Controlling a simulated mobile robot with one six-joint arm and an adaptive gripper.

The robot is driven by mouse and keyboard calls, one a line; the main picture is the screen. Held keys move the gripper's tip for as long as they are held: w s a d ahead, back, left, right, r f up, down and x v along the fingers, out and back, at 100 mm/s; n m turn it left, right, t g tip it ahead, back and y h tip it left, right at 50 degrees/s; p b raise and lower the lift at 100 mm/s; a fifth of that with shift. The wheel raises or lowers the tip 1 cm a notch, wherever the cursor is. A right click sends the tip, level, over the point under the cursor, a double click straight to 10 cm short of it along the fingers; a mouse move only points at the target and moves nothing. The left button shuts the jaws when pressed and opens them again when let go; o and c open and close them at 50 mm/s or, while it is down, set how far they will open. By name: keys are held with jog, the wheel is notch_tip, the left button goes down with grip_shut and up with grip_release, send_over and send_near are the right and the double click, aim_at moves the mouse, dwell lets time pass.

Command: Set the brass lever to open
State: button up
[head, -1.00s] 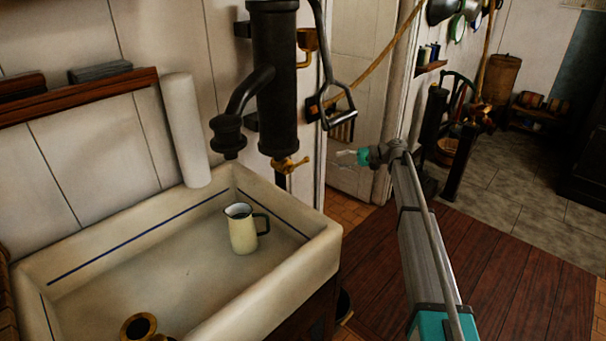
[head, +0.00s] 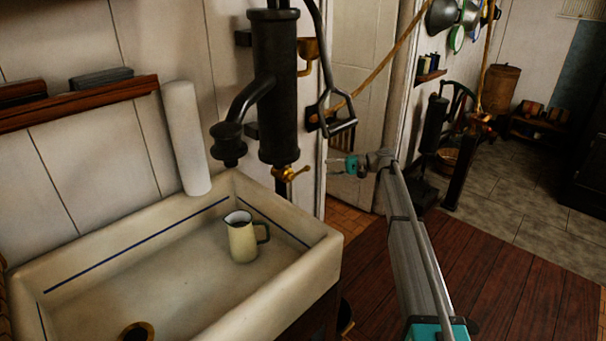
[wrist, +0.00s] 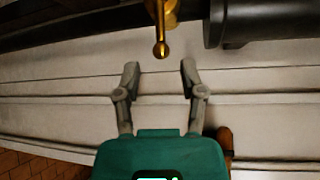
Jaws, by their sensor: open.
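The brass lever (head: 291,173) sits on a small tap at the foot of the black pump (head: 277,85), above the sink's right back corner. In the wrist view the lever (wrist: 161,38) points toward me and ends in a round knob. My gripper (head: 336,165) is to the right of the lever in the head view, with a gap between them. In the wrist view its two fingers (wrist: 160,72) are spread and empty, and the knob lies just beyond the fingertips, roughly centred between them. Nothing touches the lever.
A cream enamel jug (head: 242,243) stands in the white sink (head: 330,255). The black pump handle (head: 335,122) hangs above my gripper. A rope (head: 385,60) runs up to the right. The wooden floor (head: 500,285) is clear.

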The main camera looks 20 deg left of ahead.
aim_at(301, 172)
jog(key=b+x, duration=0.1)
jog(key=x, duration=0.9)
jog(key=shift+a, duration=0.1)
grip_shut()
jog(key=shift+s, duration=0.1)
dwell(0.3)
